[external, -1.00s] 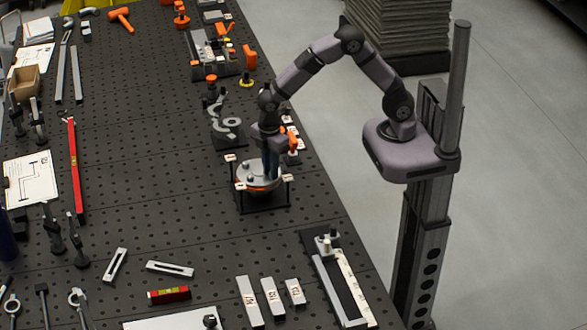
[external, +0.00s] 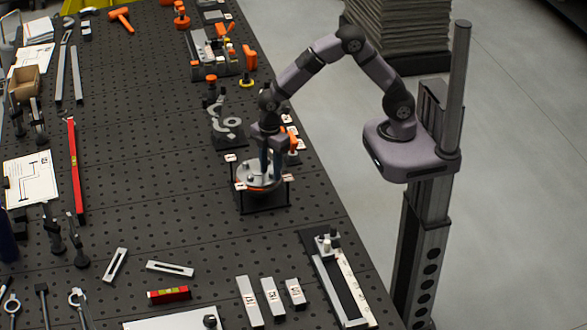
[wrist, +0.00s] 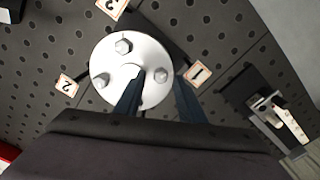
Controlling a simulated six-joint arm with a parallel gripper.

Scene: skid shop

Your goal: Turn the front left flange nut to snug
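The round silver flange (wrist: 142,55) sits on a dark base on the bench; in the external view it (external: 246,182) is below my gripper. Three hex nuts show in the wrist view: one at the top (wrist: 123,46), one at the left (wrist: 101,80) and one at the right (wrist: 161,75). I cannot tell which is the front left one. My gripper (wrist: 158,80) is open, its two blue fingers apart over the flange. The right nut appears between the fingertips in the picture; contact cannot be told. The flange's lower part is hidden by the gripper.
Number tags 1 (wrist: 197,74), 2 (wrist: 66,86) and 3 (wrist: 111,5) stand around the flange. A black fixture with a clamp (external: 226,125) is close behind it. A slotted fixture (external: 340,285) is nearer the front edge. Bare bench lies left of the flange.

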